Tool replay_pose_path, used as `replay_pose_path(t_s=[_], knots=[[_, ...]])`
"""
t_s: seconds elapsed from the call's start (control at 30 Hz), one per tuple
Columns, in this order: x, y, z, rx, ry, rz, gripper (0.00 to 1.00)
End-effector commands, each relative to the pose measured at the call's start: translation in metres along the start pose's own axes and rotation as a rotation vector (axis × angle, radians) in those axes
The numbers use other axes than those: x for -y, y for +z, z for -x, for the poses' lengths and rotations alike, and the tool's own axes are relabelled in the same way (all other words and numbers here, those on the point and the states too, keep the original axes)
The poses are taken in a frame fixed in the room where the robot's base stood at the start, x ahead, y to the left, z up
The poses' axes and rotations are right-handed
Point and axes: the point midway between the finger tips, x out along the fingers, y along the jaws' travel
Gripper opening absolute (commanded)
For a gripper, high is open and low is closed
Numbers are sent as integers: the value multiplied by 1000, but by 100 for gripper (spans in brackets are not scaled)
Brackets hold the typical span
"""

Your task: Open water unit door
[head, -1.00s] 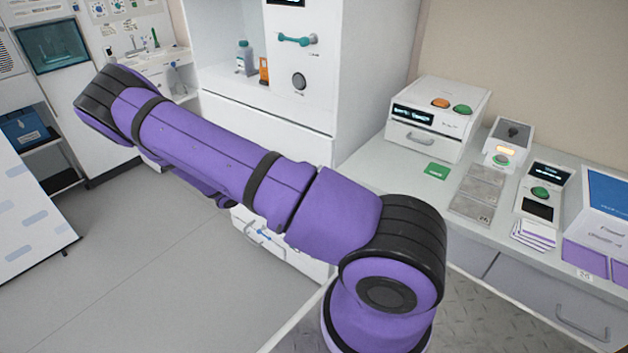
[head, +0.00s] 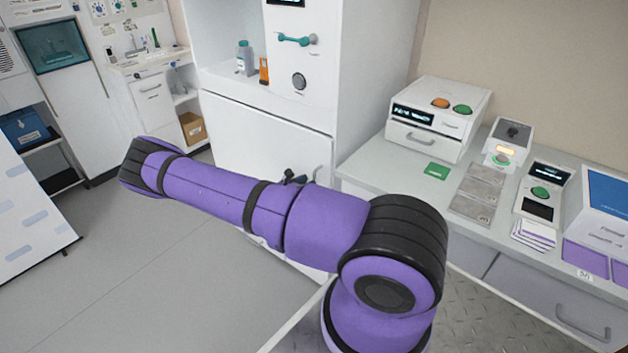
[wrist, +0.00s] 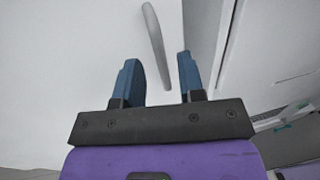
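The water unit is a tall white cabinet (head: 372,70) with a teal lever in its upper part. Its lower door (head: 255,140) is flat, white and looks shut. A pale vertical handle (head: 318,174) sits near the door's right edge. In the wrist view the grey handle (wrist: 155,42) lies ahead of my gripper (wrist: 158,62), lined up with the gap between the two blue fingers. The fingers are apart, and I see no grip on the handle. In the head view only a small dark part of my gripper (head: 294,178) shows above my arm, left of the handle.
A bench (head: 375,170) on the right holds a white device (head: 437,118) with orange and green buttons and several smaller items. A bottle (head: 244,58) stands in the unit's open niche. Grey floor (head: 140,270) is clear at the left.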

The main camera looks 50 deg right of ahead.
Motion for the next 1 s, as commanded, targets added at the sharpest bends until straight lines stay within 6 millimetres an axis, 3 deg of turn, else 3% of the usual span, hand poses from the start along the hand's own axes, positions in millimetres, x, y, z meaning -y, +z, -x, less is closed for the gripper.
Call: replay_pose_path(t_s=[0.1,0.3,0.63,0.8,1.0], knots=[[0,-1,-18,-1,-1,0,36],[0,0,-34,0,0,0,36],[0,0,-36,-1,0,0,36],[0,0,-36,-1,0,0,0],[0,0,-36,-1,0,0,0]])
